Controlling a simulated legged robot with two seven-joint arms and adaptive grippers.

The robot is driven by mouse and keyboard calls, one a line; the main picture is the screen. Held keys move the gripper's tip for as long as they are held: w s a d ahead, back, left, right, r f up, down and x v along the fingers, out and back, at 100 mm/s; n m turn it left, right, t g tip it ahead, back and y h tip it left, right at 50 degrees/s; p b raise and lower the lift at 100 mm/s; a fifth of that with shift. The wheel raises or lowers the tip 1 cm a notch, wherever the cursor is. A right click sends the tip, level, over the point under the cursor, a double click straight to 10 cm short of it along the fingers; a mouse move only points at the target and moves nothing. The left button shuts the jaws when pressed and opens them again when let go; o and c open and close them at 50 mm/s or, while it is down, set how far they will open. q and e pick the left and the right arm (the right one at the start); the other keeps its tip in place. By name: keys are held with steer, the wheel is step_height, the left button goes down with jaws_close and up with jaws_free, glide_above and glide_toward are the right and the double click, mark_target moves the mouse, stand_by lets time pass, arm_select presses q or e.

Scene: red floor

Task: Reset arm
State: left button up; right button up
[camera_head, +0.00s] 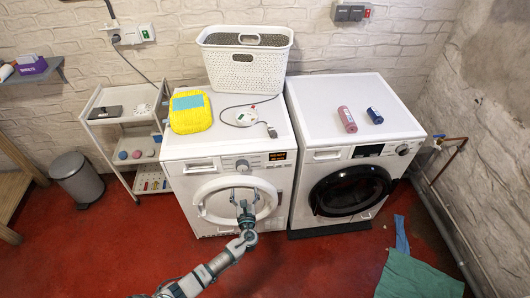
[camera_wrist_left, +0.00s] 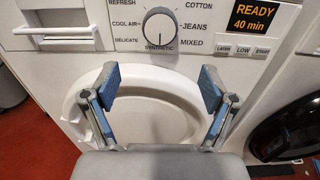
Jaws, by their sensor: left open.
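My left gripper (camera_head: 243,202) is in front of the left white machine (camera_head: 230,160), over its round white door (camera_head: 212,204). In the left wrist view, the two blue-padded fingers of the gripper (camera_wrist_left: 160,85) stand wide apart with nothing between them. The closed-looking white door (camera_wrist_left: 150,112) lies behind them, below a dial (camera_wrist_left: 160,27) and a display (camera_wrist_left: 251,16) that reads "READY 40 min". I cannot tell whether the fingers touch the door. My right gripper is not in view.
A second white machine (camera_head: 345,150) with a dark round door stands to the right, with two small cylinders on top. A white basket (camera_head: 246,70) and yellow bundle (camera_head: 190,112) sit on the left machine. A trolley (camera_head: 105,100) and bin (camera_head: 77,178) stand left. Green cloth (camera_head: 415,278) lies right.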

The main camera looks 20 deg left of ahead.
arm_select(q)
steer(key=s+d+f+n+g+h+p, duration=0.1)
steer(key=s+d+f+n+g+h, duration=0.1)
steer(key=s+f+n+g, duration=0.5)
steer(key=s+d+f+n+g+h, duration=0.1)
steer(key=s+f+n, duration=0.4)
steer(key=s+f, duration=0.6)
steer(key=s+d+f+n+g+h, duration=0.2)
steer(key=s+d+f+n, duration=0.1)
steer(key=s, duration=0.4)
steer(key=s+d+f+n+g+h, duration=0.2)
steer(key=s+d+f+n, duration=0.2)
steer(key=s+f+n, duration=0.2)
steer(key=s+d+f+n+g+h, duration=0.1)
steer(key=s+d+f+n+h, duration=0.1)
steer(key=s+n, duration=0.4)
step_height(320, 180, down, 2)
steer(key=s+d+p, duration=0.1)
steer(key=s, duration=0.1)
steer(key=shift+s+d+f+n+g, duration=0.15)
steer(key=shift+s+d+n+g, duration=0.15)
steer(key=shift+s+g, duration=0.1)
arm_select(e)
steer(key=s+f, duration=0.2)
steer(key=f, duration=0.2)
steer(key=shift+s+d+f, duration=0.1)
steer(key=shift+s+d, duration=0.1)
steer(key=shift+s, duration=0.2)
arm_select(q)
steer(key=shift+w+a, duration=0.1)
